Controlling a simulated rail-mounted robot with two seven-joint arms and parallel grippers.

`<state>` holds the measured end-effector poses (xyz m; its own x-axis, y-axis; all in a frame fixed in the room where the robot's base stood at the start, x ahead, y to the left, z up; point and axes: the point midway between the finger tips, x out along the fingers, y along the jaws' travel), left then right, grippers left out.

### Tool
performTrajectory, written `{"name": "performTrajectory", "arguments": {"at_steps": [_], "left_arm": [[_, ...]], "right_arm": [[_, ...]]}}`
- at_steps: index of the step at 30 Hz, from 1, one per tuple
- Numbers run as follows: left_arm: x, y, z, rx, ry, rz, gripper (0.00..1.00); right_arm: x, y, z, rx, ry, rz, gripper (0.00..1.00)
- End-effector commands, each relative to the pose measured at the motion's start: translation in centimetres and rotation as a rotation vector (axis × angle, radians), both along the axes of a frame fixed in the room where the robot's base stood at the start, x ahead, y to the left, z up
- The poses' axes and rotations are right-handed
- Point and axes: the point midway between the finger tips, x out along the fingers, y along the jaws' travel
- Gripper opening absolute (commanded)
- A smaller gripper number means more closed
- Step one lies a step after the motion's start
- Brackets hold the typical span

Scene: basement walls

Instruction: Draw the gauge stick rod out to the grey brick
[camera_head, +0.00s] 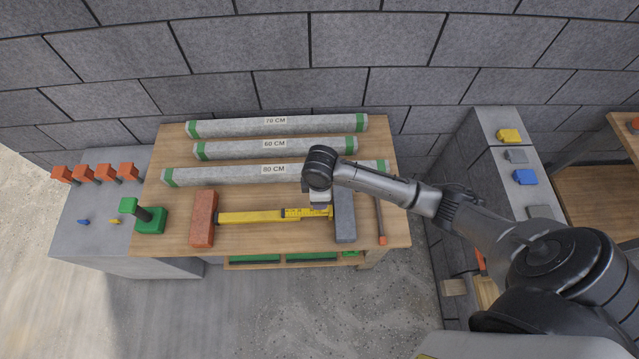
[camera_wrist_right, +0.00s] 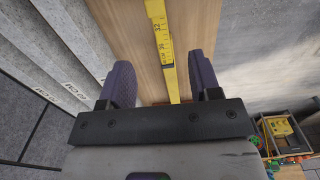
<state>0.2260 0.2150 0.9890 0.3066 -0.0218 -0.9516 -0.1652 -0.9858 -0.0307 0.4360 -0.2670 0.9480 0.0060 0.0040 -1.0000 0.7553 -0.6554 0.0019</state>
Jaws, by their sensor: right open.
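The yellow gauge stick (camera_head: 262,216) lies on the wooden bench between a red brick (camera_head: 203,218) at its left end and the grey brick (camera_head: 344,216) on the right. Its thinner right part runs towards the grey brick; whether its tip touches the brick cannot be told. My right gripper (camera_head: 318,204) is over the stick's right part, just left of the grey brick. In the right wrist view, my right gripper (camera_wrist_right: 162,82) is open, one dark finger on each side of the numbered yellow stick (camera_wrist_right: 164,45). My left gripper is out of view.
Three grey tubes with green ends, labelled 70 CM (camera_head: 240,127), 60 CM (camera_head: 240,149) and 80 CM (camera_head: 230,175), lie behind the stick. A green block piece (camera_head: 150,221) stands left. A red-tipped rod (camera_head: 381,225) lies right of the grey brick.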

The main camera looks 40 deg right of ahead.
Motion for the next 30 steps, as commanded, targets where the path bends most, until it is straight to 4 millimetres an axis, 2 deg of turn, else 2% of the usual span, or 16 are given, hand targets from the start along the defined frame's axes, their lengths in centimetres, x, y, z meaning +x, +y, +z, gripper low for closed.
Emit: {"name": "performTrajectory", "arguments": {"at_steps": [5,21,30], "left_arm": [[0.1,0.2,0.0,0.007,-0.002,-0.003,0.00],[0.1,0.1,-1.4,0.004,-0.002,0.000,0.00],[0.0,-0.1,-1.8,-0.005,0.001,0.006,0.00]], "right_arm": [[0.3,-0.4,-1.2,-0.005,0.010,0.003,0.57],[0.3,-0.4,-10.2,-0.005,0.008,0.003,0.57],[0.3,-0.4,-12.8,-0.005,0.006,0.003,0.57]]}}
